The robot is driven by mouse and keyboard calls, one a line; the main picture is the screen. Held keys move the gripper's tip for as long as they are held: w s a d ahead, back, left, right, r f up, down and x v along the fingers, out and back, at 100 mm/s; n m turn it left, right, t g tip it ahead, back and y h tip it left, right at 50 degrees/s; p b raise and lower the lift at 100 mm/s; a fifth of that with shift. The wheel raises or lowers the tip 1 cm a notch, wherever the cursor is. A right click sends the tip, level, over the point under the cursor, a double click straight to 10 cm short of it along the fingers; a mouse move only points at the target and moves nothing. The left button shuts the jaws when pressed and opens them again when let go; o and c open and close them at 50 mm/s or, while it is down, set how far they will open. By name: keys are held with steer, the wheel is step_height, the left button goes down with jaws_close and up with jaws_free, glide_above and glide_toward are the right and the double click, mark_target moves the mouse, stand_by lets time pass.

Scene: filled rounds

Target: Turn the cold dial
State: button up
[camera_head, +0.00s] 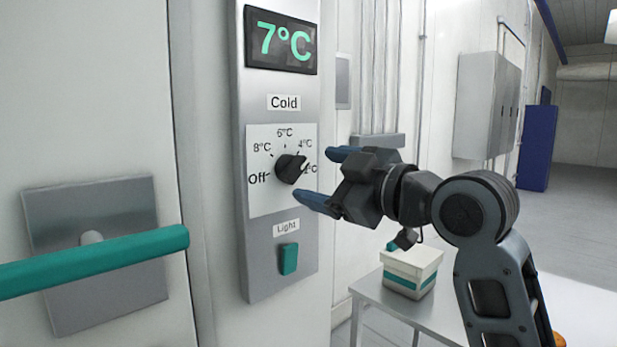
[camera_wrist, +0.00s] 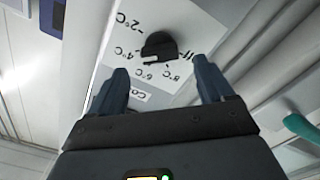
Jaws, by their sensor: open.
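The cold dial (camera_head: 290,168) is a black knob on a white plate marked Off, 8, 6, 4 and 2°C, under a "Cold" label (camera_head: 284,102). A display (camera_head: 281,40) above it reads 7°C. My gripper (camera_head: 322,174) is open in front of the plate, just right of the dial, with one blue fingertip above and one below the knob's height. In the wrist view the dial (camera_wrist: 159,47) lies ahead, between and slightly beyond the open fingers (camera_wrist: 161,75). Nothing is between the fingers. I cannot tell whether either finger touches the plate.
A green light switch (camera_head: 289,259) sits below the dial on the same metal panel. A teal door handle (camera_head: 95,262) sticks out at the left. A white and green box (camera_head: 411,269) stands on a table (camera_head: 385,297) below my arm. Grey cabinets (camera_head: 487,105) hang behind.

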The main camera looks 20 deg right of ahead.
steer(key=shift+v, duration=1.25)
steer(key=s+a+f+m+h, duration=0.25)
steer(key=s+f+m, duration=0.45)
steer(key=f, duration=0.6)
steer(key=s+a+f+m+h, duration=0.1)
steer(key=s+f+m+h, duration=0.25)
steer(key=s+f, duration=0.7)
steer(key=s+f+g, duration=0.1)
steer(key=s+f, duration=0.3)
steer(key=s, duration=0.8)
steer(key=s+d+f+m+g, duration=0.1)
steer(key=s+f, duration=0.3)
steer(key=s, duration=0.8)
steer(key=shift+s+f, duration=0.2)
steer(key=shift+s, duration=0.2)
